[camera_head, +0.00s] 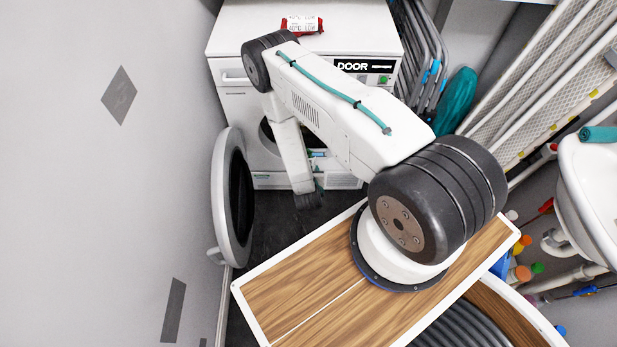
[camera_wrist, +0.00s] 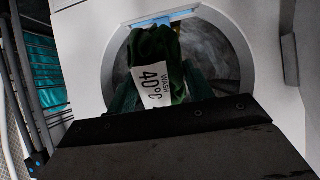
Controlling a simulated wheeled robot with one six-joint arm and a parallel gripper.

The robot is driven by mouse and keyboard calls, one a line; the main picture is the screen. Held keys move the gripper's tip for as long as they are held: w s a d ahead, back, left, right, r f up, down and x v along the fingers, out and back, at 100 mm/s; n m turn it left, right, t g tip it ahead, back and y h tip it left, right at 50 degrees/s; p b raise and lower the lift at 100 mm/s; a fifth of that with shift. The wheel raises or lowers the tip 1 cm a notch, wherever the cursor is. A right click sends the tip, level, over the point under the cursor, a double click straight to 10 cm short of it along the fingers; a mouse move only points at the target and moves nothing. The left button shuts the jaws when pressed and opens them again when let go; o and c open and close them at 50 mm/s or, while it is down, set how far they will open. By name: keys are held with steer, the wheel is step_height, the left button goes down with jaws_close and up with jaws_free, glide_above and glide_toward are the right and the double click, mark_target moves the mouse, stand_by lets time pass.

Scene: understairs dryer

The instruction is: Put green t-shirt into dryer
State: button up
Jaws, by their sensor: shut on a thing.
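The dryer (camera_head: 230,105) is a white front-loading machine against the back wall. Its round door (camera_head: 232,195) stands swung open to the left. In the wrist view the green t-shirt (camera_wrist: 152,48) hangs bunched, with a white label reading "WASH 40°C". My gripper (camera_wrist: 160,110) is shut on the green t-shirt, and its dark body fills the lower wrist view. The shirt is in front of the dryer's round opening (camera_wrist: 228,62); I cannot tell whether any of it is inside. In the head view my arm hides the shirt and most of the opening.
A red-and-white label item (camera_head: 302,25) lies on the dryer top. Folded chairs (camera_head: 424,50) and a teal bundle (camera_head: 456,100) stand to the right. A white basin (camera_head: 595,185) is at the far right. Dark floor (camera_head: 280,225) shows between the open door and my arm.

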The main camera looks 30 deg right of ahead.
steer(key=s, duration=0.2)
steer(key=shift+s+d+f+t, duration=0.2)
steer(key=shift+s+t, duration=0.1)
steer(key=shift+s, duration=0.05)
steer(key=shift+w+d+h, duration=0.3)
steer(key=shift+w, duration=0.05)
steer(key=w+d+f, duration=0.2)
steer(key=w+d, duration=0.7)
steer(key=w, duration=0.4)
steer(key=w+d+f, duration=0.2)
steer(key=w+d, duration=0.7)
steer(key=w, duration=0.5)
steer(key=shift+w, duration=0.25)
steer(key=shift+d, duration=0.1)
